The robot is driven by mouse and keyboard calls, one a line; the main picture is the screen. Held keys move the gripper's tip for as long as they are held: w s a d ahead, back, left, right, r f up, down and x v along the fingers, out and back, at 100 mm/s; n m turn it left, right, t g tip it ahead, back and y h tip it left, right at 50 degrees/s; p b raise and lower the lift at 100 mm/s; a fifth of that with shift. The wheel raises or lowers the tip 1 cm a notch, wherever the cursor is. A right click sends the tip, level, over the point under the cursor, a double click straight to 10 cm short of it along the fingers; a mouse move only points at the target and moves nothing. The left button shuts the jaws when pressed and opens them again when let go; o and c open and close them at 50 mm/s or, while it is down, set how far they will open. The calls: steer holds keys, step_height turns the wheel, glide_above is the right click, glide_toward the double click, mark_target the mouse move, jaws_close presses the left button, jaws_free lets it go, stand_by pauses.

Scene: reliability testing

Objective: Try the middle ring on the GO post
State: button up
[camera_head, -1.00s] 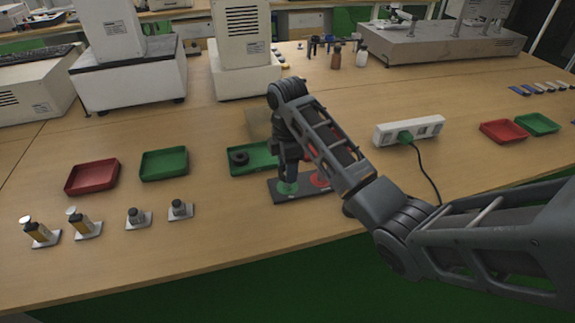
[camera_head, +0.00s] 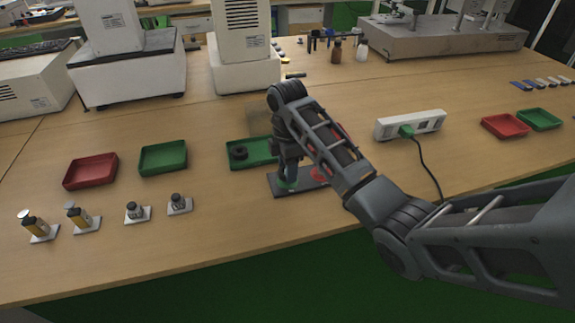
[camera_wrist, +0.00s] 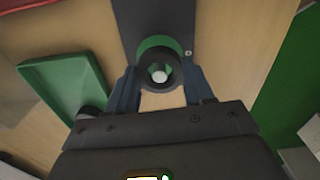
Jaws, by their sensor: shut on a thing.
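My gripper (camera_head: 287,178) points down over the green GO base (camera_head: 285,188) at the left of a dark plate (camera_head: 275,193). In the wrist view, my gripper (camera_wrist: 161,77) is shut on a dark ring (camera_wrist: 160,88), with one finger on each side. The bright tip of the GO post (camera_wrist: 159,76) shows inside the ring's hole, with the green base (camera_wrist: 152,43) behind. The ring looks lined up with the post; how far down it sits, I cannot tell. A red base (camera_head: 319,174) stands to the right on the plate. Another dark ring (camera_head: 239,153) lies in a green tray (camera_head: 264,158).
A red tray (camera_head: 91,171) and another green tray (camera_head: 163,157) lie left, with several small gauges on white bases in front. A white power strip (camera_head: 411,125) with a cable stands right. A partly hidden red item shows behind my arm. The front edge is near.

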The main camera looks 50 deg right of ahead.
steer(key=shift+f, duration=0.65)
steer(key=shift+r, duration=0.1)
stand_by(0.4)
steer(key=shift+r+p, duration=3.3)
steer(key=shift+p, duration=0.15)
